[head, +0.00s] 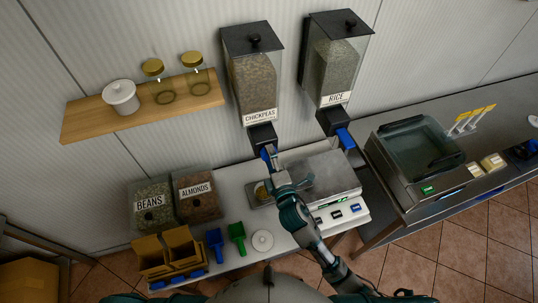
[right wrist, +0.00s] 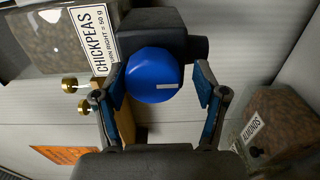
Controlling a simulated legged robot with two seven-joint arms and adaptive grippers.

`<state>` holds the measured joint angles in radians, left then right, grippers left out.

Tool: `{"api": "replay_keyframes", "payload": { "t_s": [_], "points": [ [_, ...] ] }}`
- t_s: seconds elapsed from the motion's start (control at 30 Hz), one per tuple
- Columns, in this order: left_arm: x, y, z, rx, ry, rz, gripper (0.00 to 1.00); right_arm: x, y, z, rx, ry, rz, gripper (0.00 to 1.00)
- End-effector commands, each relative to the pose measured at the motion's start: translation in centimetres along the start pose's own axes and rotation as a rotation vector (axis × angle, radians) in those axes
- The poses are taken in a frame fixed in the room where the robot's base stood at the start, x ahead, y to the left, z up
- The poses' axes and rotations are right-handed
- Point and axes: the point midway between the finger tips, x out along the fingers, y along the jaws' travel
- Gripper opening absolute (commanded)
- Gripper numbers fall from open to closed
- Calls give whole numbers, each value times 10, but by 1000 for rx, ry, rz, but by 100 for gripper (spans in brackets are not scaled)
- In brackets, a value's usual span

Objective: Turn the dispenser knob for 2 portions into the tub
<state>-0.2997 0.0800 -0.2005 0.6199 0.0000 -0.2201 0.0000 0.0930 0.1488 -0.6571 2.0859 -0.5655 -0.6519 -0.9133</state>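The chickpeas dispenser (head: 254,82) hangs on the wall, with a dark outlet (head: 261,135) and a blue knob below its label. In the right wrist view the round blue knob (right wrist: 154,75) faces me, its white mark lying level. My right gripper (head: 269,157) is at this knob; in the wrist view its two fingers (right wrist: 160,92) stand open on either side, with a clear gap on the right. A small tub (head: 261,192) with yellowish contents sits below the outlet, partly hidden by my right arm. My left gripper is not in view.
The rice dispenser (head: 337,72) with its own blue knob (head: 345,138) hangs to the right. A scale (head: 333,178) stands under it. A wooden shelf (head: 88,127) holds jars.

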Motion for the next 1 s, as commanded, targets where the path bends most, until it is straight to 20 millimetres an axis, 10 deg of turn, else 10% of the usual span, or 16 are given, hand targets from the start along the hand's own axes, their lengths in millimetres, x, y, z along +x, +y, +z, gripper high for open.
{"api": "replay_keyframes", "payload": {
  "t_s": [0.43,1.0],
  "points": [
    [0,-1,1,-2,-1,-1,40,-8,2,-2,-1,2,6,80],
    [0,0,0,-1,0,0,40,-113,0,-1,0,1,3,80]
  ]
}}
